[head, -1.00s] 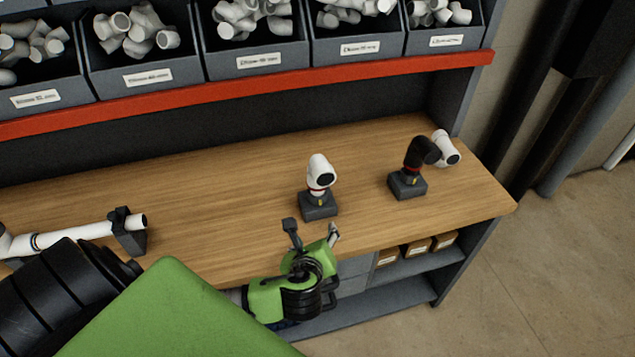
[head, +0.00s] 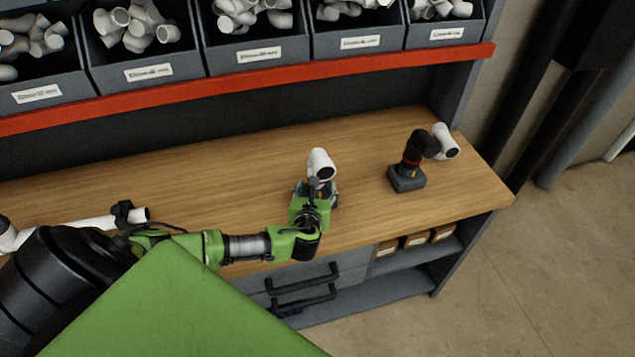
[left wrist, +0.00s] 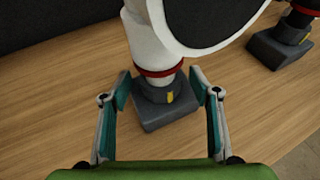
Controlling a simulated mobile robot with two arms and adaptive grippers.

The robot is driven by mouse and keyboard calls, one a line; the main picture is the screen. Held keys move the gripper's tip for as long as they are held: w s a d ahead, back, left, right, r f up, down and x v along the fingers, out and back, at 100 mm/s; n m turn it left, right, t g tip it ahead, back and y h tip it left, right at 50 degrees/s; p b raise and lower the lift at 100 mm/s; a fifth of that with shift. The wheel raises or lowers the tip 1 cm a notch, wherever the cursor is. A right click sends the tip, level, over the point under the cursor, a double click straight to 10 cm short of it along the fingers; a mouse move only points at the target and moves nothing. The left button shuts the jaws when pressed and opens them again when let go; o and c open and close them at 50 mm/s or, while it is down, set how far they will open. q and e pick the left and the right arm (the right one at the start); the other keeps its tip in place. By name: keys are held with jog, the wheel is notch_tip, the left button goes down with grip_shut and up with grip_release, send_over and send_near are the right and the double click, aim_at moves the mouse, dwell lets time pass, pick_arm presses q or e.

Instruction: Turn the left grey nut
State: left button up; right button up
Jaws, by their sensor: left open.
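The left grey nut (left wrist: 150,92), with a yellow mark on its side, sits under a red ring at the foot of a white elbow fitting (head: 320,163). It stands upright on a dark grey block (left wrist: 165,121). My left gripper (left wrist: 160,88) is open, with one finger on each side of the nut and narrow gaps seeming to show. In the head view my left gripper (head: 316,190) is in front of the fitting and hides most of its block and nut. My right gripper is not in view.
A black elbow with a white end (head: 420,145) stands on another block (head: 406,178) to the right. A white pipe (head: 92,223) in a dark clamp lies at left. Bins of fittings (head: 262,56) line the shelf behind. Wood bench (head: 240,175) between is clear.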

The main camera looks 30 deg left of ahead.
pick_arm(q)
jog(key=shift+x, duration=1.35)
jog(key=c, duration=1.1)
